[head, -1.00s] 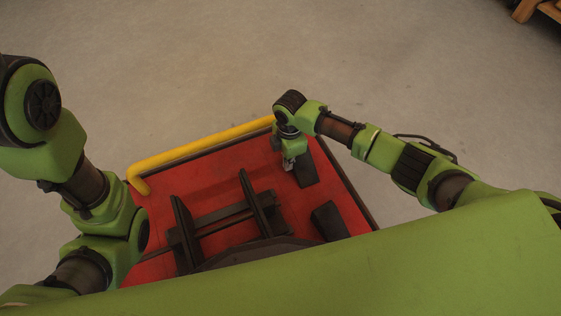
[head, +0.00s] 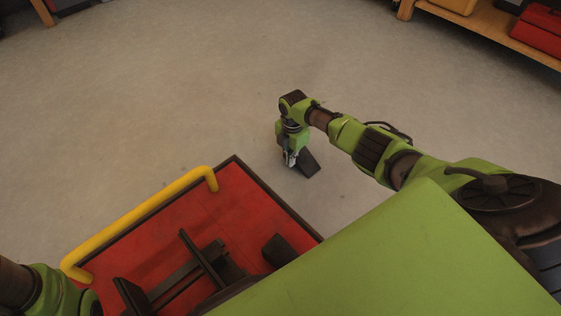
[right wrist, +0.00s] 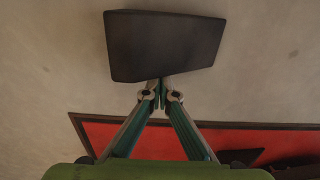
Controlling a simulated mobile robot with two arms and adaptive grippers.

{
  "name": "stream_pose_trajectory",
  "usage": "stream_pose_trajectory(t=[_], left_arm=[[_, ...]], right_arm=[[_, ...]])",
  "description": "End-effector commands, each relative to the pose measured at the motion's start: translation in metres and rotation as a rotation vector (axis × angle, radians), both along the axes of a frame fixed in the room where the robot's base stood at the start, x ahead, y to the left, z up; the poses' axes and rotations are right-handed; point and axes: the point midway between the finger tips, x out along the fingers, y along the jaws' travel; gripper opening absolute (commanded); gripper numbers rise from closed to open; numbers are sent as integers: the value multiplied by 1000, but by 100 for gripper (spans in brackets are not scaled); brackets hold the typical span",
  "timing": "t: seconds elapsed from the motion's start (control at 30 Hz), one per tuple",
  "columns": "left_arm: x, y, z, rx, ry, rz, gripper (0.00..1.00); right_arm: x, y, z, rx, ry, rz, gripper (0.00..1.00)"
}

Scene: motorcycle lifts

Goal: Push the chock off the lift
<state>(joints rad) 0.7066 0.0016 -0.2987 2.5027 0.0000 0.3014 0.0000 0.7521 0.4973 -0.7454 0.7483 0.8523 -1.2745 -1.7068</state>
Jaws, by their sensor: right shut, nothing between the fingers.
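A dark wedge-shaped chock (head: 306,164) is past the edge of the red lift (head: 228,192), with bare floor around it in the picture. It also shows whole in the right wrist view (right wrist: 165,45), beyond the platform's dark border. I cannot tell whether it rests on the floor or is still falling. My right gripper (head: 290,161) is shut and empty, pointing down beside the chock; its closed tips in the wrist view (right wrist: 160,98) are at or close to the chock's near side. A second dark chock (head: 284,250) sits on the lift. My left gripper is out of view.
A yellow rail (head: 140,217) runs along the lift's far edge. A dark wheel clamp frame (head: 185,272) stands on the platform. The floor (head: 200,90) around is open. A wooden shelf (head: 485,36) with a red box (head: 540,30) is at the upper right.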

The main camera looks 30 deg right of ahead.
Motion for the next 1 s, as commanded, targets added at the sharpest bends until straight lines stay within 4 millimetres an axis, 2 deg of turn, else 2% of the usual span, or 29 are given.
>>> stream_pose_trajectory(t=[0.1,0.4,0.57,0.73,1.0], left_arm=[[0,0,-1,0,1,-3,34],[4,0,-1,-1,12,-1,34],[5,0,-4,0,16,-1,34],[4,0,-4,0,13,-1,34],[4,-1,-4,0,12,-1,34]], right_arm=[[-1,-5,-1,-4,2,-2,0],[-1,-5,-1,-5,3,-2,0],[-1,-4,6,-3,3,-1,0],[0,-5,31,-3,-1,0,0],[0,-5,89,-4,-2,-1,0]])
